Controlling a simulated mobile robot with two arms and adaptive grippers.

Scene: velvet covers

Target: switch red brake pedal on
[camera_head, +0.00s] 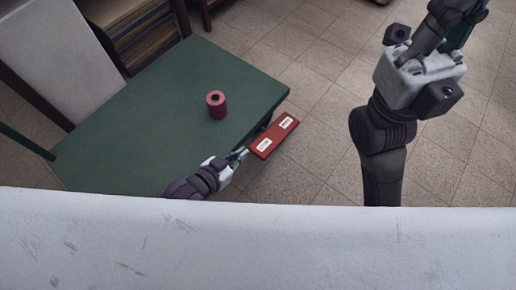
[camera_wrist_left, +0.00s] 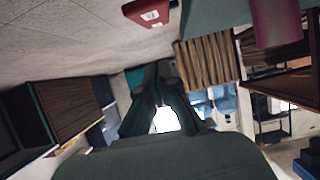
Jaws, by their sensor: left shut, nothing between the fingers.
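The red brake pedal (camera_head: 274,137) is a flat red plate with two white labels, beside the right edge of the green table in the head view. It also shows at the top of the left wrist view (camera_wrist_left: 150,12). My left gripper (camera_head: 243,152) is shut and empty, with its tips close to the pedal's left end. I cannot tell if they touch it. Its fingers also show in the left wrist view (camera_wrist_left: 155,72). My right gripper (camera_head: 456,18) is at the top right of the head view, partly cut off and far from the pedal.
A pink-red spool (camera_head: 216,105) stands on the green table (camera_head: 135,125). A shelf of dark boards (camera_head: 135,35) and a pale panel (camera_head: 50,50) stand behind it at the left. Tiled floor (camera_head: 315,90) lies open to the right, and a white surface (camera_head: 250,240) fills the front.

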